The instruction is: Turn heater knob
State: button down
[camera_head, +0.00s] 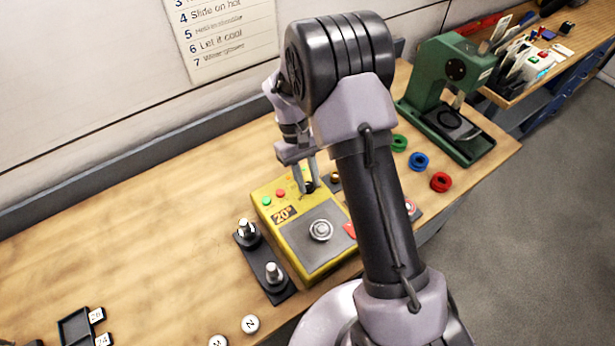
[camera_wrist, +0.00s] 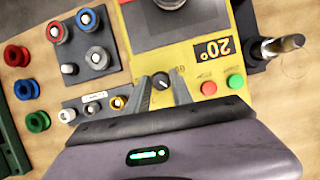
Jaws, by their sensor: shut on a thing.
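The yellow heater (camera_head: 284,246) sits on the wooden workbench. Its orange display (camera_wrist: 211,47) reads 20°. The small black heater knob (camera_wrist: 161,81) is on its yellow panel, with a light pointer mark on top. My gripper (camera_head: 307,185) reaches down onto the panel; in the wrist view its two fingers (camera_wrist: 161,88) stand on either side of the knob, shut on it. In the head view the fingers partly hide the knob. A red button (camera_wrist: 208,88) and a green button (camera_wrist: 235,81) are beside it.
A black stand with two metal posts (camera_head: 274,273) is left of the heater. A green press (camera_head: 440,85) stands at the right. Green, blue and red rings (camera_head: 440,181) lie near it. A grey panel with round parts (camera_wrist: 68,55) adjoins the heater. The left bench is mostly clear.

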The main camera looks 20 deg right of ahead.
jog(key=shift+m, duration=0.5)
jog(key=shift+y, duration=0.3)
jog(key=c, duration=1.1)
grip_release()
jog(key=shift+c, duration=0.2)
jog(key=d+p+v, duration=0.1)
jog(key=p+v, duration=0.4)
jog(key=v, duration=1.2)
jog(key=shift+w+a, duration=0.25)
jog(key=shift+a, duration=0.25)
jog(key=shift+r, duration=0.15)
